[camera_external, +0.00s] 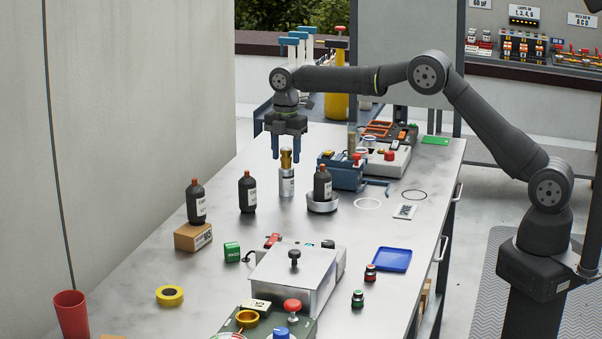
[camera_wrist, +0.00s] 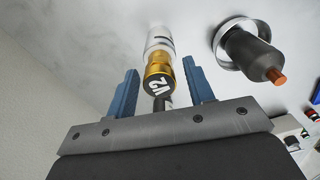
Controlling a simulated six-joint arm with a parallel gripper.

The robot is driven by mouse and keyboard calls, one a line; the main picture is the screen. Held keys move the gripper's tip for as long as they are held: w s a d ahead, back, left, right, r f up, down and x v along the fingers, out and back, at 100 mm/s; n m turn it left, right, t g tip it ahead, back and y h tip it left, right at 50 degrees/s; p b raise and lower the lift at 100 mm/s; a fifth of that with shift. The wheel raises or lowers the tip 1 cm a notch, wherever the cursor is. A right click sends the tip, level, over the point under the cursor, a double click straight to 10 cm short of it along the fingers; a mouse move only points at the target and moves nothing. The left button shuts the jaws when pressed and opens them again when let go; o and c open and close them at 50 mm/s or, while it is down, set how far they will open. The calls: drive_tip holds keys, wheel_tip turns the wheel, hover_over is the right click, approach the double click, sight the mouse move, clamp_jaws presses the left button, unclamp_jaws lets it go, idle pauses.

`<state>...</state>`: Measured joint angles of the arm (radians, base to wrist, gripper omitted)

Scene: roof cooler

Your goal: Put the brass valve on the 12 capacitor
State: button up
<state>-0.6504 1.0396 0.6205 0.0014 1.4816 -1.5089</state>
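The brass valve (camera_external: 286,159) stands upright on top of a silver labelled cylinder (camera_external: 287,183) in the middle of the bench. The cylinder's label is too small to read. My gripper (camera_external: 290,159) is open and points down at the valve. In the wrist view the blue fingers of my gripper (camera_wrist: 161,68) are on either side of the valve, with gaps between. I cannot tell which thing is the 12 capacitor.
Black bottles stand on a cardboard box (camera_external: 193,237), on the bench (camera_external: 247,193), and in a silver dish (camera_external: 322,206) right of the valve. A blue device (camera_external: 343,175) is behind the dish. A metal box (camera_external: 294,279) stands in front. The bench left of it has free room.

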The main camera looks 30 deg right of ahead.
sight(286, 149)
wheel_tip(286, 149, up, 12)
drive_tip(key=shift+r, duration=0.15)
idle(0.7)
wheel_tip(286, 149, down, 12)
drive_tip(key=shift+r, duration=2)
drive_tip(key=shift+f, duration=0.15)
